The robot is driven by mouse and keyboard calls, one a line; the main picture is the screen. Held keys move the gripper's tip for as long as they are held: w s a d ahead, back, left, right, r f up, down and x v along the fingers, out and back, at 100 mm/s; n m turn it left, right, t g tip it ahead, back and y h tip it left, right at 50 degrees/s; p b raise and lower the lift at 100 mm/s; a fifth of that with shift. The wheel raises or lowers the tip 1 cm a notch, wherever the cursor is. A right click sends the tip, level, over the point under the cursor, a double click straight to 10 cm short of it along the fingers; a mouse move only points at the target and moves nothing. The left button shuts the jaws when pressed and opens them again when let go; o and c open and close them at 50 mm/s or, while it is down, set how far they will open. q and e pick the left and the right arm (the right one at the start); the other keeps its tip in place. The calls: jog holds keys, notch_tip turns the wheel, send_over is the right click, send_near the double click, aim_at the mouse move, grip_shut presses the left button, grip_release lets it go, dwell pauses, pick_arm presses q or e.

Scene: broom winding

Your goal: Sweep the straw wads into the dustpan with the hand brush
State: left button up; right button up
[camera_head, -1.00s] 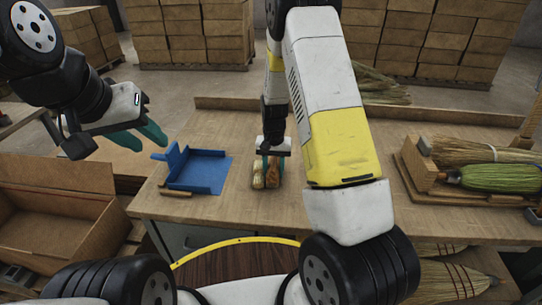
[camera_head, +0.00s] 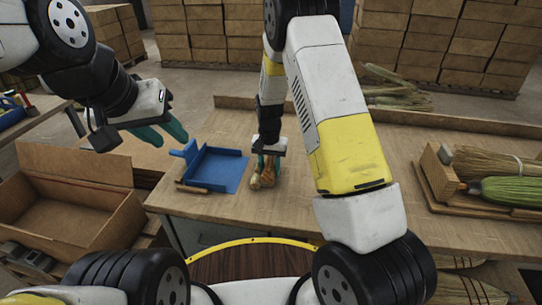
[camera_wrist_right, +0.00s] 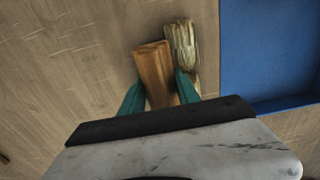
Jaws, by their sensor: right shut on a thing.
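The blue dustpan (camera_head: 222,170) lies on the workbench, and its flat blue surface and raised edge also fill the right of the right wrist view (camera_wrist_right: 265,50). My right gripper (camera_head: 266,160) is low over the bench just right of the dustpan. Its teal fingers (camera_wrist_right: 160,88) are shut on the wooden hand brush (camera_wrist_right: 153,68); the bristles are not clearly visible. A straw wad (camera_wrist_right: 182,45) lies close beside the brush, on its dustpan side, outside the pan. My left gripper (camera_head: 162,132) is open and empty, raised left of the dustpan.
An open cardboard box (camera_head: 75,200) stands left of the bench. A wooden rack with brooms (camera_head: 500,190) occupies the bench's right end. The bench between my right arm and the rack is clear.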

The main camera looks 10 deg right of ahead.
aim_at(257, 167)
jog(key=shift+w+a, duration=0.3)
jog(key=shift+a, duration=0.65)
jog(key=shift+w+a, duration=0.25)
jog(key=shift+a, duration=0.65)
jog(key=shift+w+a, duration=0.1)
jog(key=shift+a, duration=0.2)
jog(key=shift+w+a+r, duration=0.1)
jog(key=shift+w+a, duration=0.1)
jog(key=shift+a, duration=0.5)
jog(key=shift+w+a, duration=0.2)
jog(key=shift+a, duration=0.5)
jog(key=shift+w+a+r, duration=0.1)
jog(key=shift+w+a, duration=0.1)
jog(key=shift+a, duration=0.5)
jog(key=shift+a, duration=0.1)
jog(key=shift+w+a, duration=0.3)
jog(key=shift+a, duration=0.8)
jog(key=shift+w+a, duration=0.35)
jog(key=shift+a, duration=0.75)
jog(key=shift+w+a, duration=0.3)
jog(key=shift+a, duration=0.8)
jog(key=shift+d+r, duration=0.1)
jog(key=shift+r, duration=0.05)
jog(key=shift+s+d+r, duration=0.15)
jog(key=shift+d+r, duration=0.35)
jog(key=shift+r, duration=0.15)
jog(key=shift+r, duration=2.85)
